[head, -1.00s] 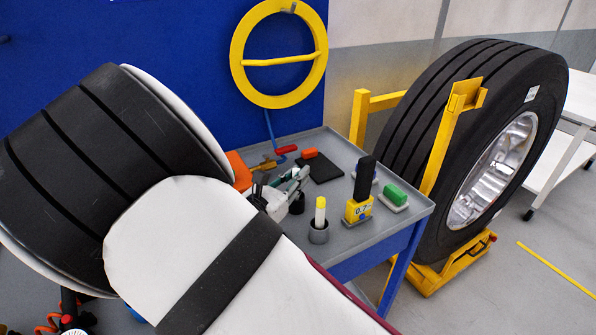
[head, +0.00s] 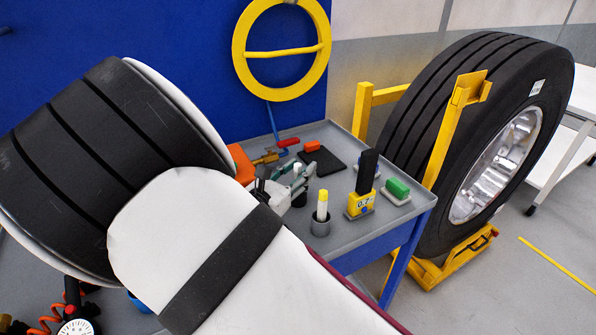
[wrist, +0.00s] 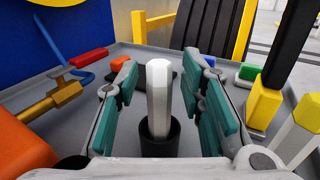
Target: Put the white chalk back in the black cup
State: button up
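The white chalk (wrist: 158,95) stands upright in the black cup (wrist: 160,140), straight ahead in the wrist view. My gripper (wrist: 163,98) is open, with its teal finger pads on either side of the chalk and visible gaps between pads and chalk. In the head view my gripper (head: 290,182) is over the grey tray top, behind my white forearm. The cup (head: 299,199) shows there as a small dark shape beside the fingers. The fingers partly hide the chalk in that view.
A yellow gauge block (head: 360,203) and green block (head: 398,188) are farther right. A dark pad (head: 322,162) and orange-handled tool (head: 240,162) lie on the grey cart (head: 385,215).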

aim_at(327, 193)
jog(key=v, duration=0.9)
jog(key=p+v, duration=0.1)
jog(key=v, duration=0.3)
jog(key=shift+s+a+f, duration=0.15)
jog(key=shift+s+f, duration=0.2)
